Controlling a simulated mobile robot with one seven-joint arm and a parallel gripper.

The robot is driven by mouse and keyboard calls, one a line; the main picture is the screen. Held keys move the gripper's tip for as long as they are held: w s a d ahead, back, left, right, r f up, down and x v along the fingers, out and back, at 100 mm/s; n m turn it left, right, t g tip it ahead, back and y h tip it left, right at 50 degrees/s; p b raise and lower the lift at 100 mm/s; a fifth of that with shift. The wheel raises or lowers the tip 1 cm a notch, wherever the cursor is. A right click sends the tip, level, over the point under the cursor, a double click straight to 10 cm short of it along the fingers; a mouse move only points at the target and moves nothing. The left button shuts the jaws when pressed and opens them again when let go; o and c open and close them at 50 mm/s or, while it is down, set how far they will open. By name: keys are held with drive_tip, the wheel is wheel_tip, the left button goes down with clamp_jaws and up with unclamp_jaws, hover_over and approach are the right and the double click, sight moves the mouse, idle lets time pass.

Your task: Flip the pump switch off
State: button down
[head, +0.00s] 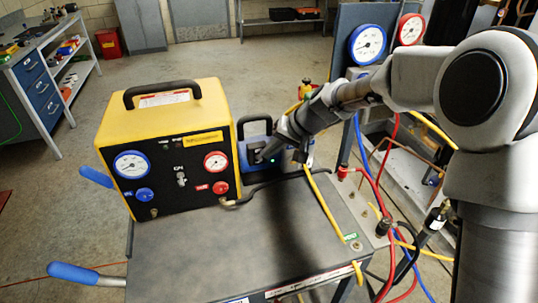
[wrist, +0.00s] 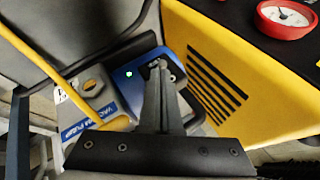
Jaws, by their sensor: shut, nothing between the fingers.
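The blue and grey vacuum pump (wrist: 98,108) fills the middle of the wrist view, with a "VACUUM PUMP" label and a lit green light (wrist: 129,74). In the head view the pump (head: 250,130) stands just right of the yellow unit, partly hidden by my arm. My gripper (wrist: 161,70) is shut and empty, its tips at a small dark switch panel (wrist: 153,64) right of the green light. The fingers cover most of the switch, so I cannot tell its position or whether they touch it. In the head view my gripper (head: 262,156) is at the pump's front.
The yellow unit (head: 165,110) with gauges and knobs stands close left of the pump. A yellow hose (head: 322,205) runs over the cart top (head: 250,250). Red, blue and yellow hoses hang at right. The cart's front top is mostly clear.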

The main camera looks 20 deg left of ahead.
drive_tip(key=shift+s+d+f+b, duration=0.1)
drive_tip(key=shift+f+b, duration=0.25)
drive_tip(key=shift+b, duration=0.9)
drive_tip(key=t+y+b, duration=0.1)
drive_tip(key=b, duration=0.3)
drive_tip(key=shift+s+d+f, duration=0.1)
drive_tip(key=shift+s+f, duration=0.05)
drive_tip(key=shift+f, duration=0.05)
drive_tip(key=shift+s+f+n+t+b, duration=0.1)
drive_tip(key=shift+n+t+b, duration=0.2)
drive_tip(key=shift+b, duration=0.9)
drive_tip(key=shift+s+d+f+b, duration=0.15)
drive_tip(key=shift+f+b, duration=0.05)
drive_tip(key=shift+b, duration=1)
drive_tip(key=shift+r+p, duration=0.25)
drive_tip(key=shift+p, duration=0.05)
drive_tip(key=shift+r, duration=0.1)
